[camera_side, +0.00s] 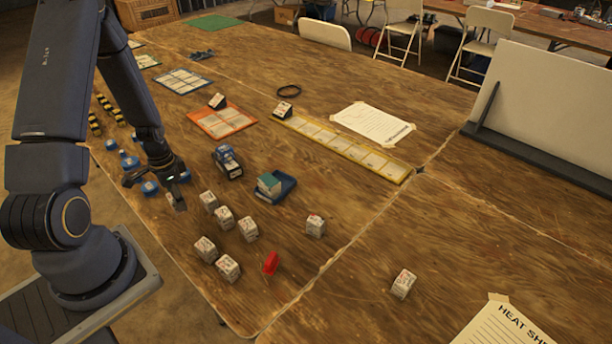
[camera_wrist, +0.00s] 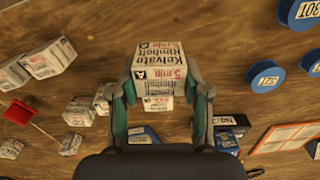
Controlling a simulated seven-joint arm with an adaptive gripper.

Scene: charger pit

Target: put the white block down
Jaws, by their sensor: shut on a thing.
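The white block (camera_wrist: 162,66) has printed labels reading "Kelvato Rimholt 5 min" and sits between my fingers in the wrist view. My gripper (camera_wrist: 162,92) is shut on it, with a teal-lined finger on each side. In the side view my gripper (camera_side: 170,183) is low over the near left part of the wooden table, and the block (camera_side: 177,203) shows partly below the fingers. I cannot tell whether the block touches the table. Several similar white blocks (camera_side: 249,229) stand on the table to the right of my gripper.
Blue round pieces (camera_side: 149,187) lie close left of my gripper. A blue toy-like object (camera_side: 228,162), a blue tray (camera_side: 287,186) with a teal block and a red piece (camera_side: 271,262) lie to the right. An orange-framed card (camera_side: 222,121) lies farther back. Bare wood shows around the right-hand blocks.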

